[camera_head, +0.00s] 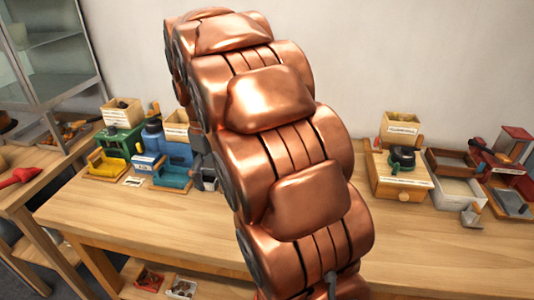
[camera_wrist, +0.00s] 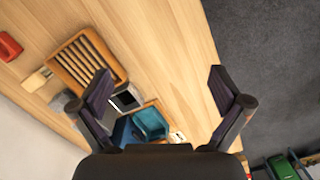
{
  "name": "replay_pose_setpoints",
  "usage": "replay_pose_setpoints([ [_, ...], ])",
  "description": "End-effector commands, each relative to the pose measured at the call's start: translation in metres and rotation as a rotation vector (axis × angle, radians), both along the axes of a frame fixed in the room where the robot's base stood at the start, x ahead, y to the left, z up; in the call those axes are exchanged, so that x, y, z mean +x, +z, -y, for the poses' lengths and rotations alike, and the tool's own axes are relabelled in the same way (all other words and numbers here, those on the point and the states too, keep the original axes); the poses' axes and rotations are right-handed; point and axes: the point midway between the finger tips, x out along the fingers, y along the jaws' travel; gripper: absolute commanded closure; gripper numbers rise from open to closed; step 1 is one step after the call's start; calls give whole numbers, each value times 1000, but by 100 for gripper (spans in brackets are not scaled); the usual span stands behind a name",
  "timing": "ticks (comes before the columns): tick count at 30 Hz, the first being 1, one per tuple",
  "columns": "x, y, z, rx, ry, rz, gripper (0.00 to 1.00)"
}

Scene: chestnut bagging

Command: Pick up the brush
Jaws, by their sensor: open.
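My gripper (camera_wrist: 160,82) is open and empty in the wrist view, with its dark fingers spread wide above the wooden bench top (camera_wrist: 165,55). No object lies clearly between the fingertips except bare wood. I cannot pick out a brush with certainty in either view. A small pale wooden piece (camera_wrist: 38,80) lies beside a slatted wooden rack (camera_wrist: 103,53) left of the fingers, but I cannot tell what it is. In the head view my copper arm covers the middle of the bench and hides my fingertips.
Near the left finger are a teal tray (camera_wrist: 150,122) and a blue box (camera_wrist: 122,132). A red object (camera_wrist: 9,46) lies far left. In the head view, a yellow tray (camera_head: 106,164) stands left and a wooden box (camera_head: 398,178) right. The bench front (camera_head: 120,215) is clear.

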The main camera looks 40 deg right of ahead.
Motion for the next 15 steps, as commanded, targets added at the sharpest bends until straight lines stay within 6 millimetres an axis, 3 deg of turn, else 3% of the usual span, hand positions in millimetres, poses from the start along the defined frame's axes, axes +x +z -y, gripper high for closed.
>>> replay_pose_setpoints([
  [6, 51, 3, 52, 0, 58, 7, 0],
  [15, 105, -6, 127, 5, 157, 20, 0],
])
